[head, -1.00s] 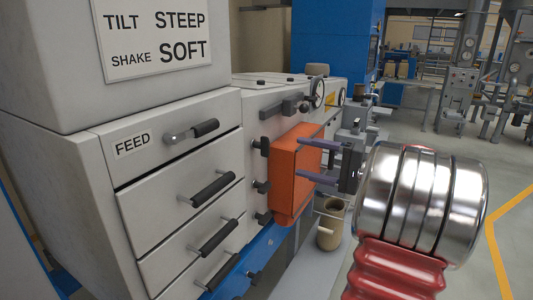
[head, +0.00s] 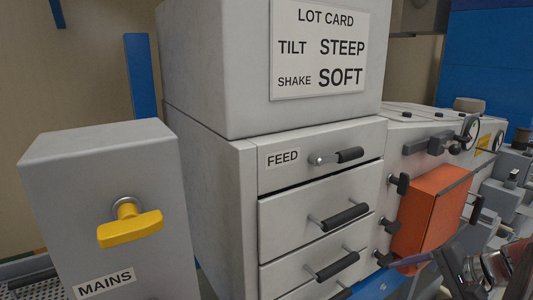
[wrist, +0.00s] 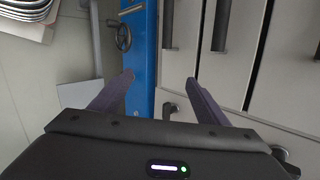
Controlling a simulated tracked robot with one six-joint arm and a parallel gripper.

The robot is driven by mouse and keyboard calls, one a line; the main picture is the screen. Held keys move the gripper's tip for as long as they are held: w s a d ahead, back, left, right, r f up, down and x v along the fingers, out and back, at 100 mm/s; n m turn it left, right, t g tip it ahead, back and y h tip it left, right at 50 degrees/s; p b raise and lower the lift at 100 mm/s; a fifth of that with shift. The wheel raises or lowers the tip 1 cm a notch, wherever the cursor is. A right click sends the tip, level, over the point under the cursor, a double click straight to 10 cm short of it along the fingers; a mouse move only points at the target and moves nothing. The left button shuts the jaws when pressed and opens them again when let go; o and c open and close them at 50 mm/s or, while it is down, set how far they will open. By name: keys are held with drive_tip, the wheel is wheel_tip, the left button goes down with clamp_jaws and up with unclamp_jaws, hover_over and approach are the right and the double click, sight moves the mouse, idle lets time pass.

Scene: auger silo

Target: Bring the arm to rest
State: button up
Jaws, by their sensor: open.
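My gripper (wrist: 160,82) shows in the wrist view with its two purple-grey fingers spread apart. Nothing is held between them. Beyond the fingers are a blue strip (wrist: 141,50) and pale drawer fronts with dark handles (wrist: 222,25). In the head view, part of my arm shows at the lower right corner, in front of the orange box (head: 430,215). The frame edge cuts it off, and I cannot tell whether it touches anything.
A grey cabinet with a FEED drawer (head: 325,157) and a lot card (head: 320,50) reading TILT STEEP, SHAKE SOFT stands in the middle. A grey MAINS box (head: 80,210) with a yellow handle (head: 130,229) is at left. A handwheel (wrist: 123,36) shows in the wrist view.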

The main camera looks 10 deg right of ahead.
drive_tip(key=s+a+r+n+g+h, duration=0.1)
drive_tip(key=s+a+n, duration=0.3)
drive_tip(key=a, duration=1)
drive_tip(key=s+a+r+n+g+h, duration=0.1)
drive_tip(key=s+a+r+n+h, duration=0.1)
drive_tip(key=a+n, duration=0.8)
drive_tip(key=s+a+h, duration=0.1)
drive_tip(key=s+a, duration=0.1)
drive_tip(key=a, duration=0.2)
drive_tip(key=shift+a+n+h, duration=0.3)
drive_tip(key=shift+a+h, duration=0.05)
drive_tip(key=shift+h, duration=0.05)
drive_tip(key=shift+c, duration=0.4)
